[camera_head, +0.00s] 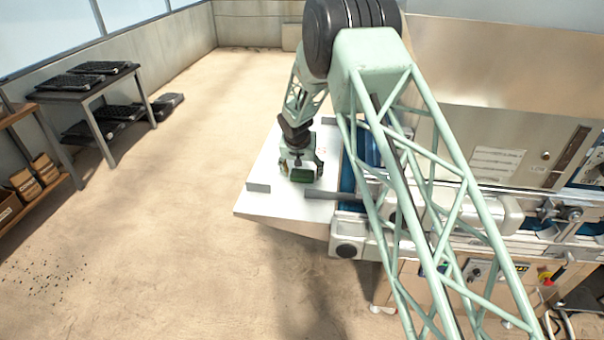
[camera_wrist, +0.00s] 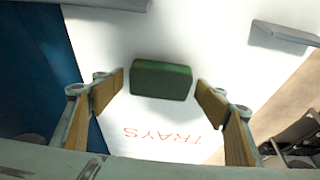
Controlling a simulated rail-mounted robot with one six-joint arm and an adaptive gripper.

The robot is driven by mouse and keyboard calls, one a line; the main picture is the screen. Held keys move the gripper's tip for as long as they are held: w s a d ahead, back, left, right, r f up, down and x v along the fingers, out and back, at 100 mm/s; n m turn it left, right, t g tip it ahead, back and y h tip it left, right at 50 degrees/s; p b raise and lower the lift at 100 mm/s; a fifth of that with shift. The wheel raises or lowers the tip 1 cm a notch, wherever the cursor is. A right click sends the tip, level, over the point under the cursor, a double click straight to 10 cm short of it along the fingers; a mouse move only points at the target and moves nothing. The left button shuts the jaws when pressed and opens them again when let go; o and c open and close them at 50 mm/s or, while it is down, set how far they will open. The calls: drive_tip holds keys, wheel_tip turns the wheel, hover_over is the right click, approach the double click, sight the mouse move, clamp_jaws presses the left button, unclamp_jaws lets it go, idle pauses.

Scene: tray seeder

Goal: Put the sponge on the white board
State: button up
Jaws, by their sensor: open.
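The green sponge (camera_wrist: 161,80) lies between the open fingers of my gripper (camera_wrist: 161,92) in the wrist view, with a gap on both sides. In the head view the sponge (camera_head: 301,175) shows just below my gripper (camera_head: 302,168), over the white board (camera_head: 290,207). The white board (camera_wrist: 205,50) fills most of the wrist view behind the sponge and has red lettering reading "TRAYS". I cannot tell exactly how far the fingertips are above the board.
Grey blocks stand on the board, one at its left edge (camera_head: 259,187). A blue conveyor belt (camera_head: 348,178) runs along the board's right side, beside the metal machine (camera_head: 500,130). A dark table with black trays (camera_head: 84,90) stands far left.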

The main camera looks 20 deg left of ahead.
drive_tip(key=shift+r, duration=0.15)
drive_tip(key=v, duration=1.2)
drive_tip(key=shift+p, duration=0.35)
drive_tip(key=shift+w, duration=0.15)
idle(0.6)
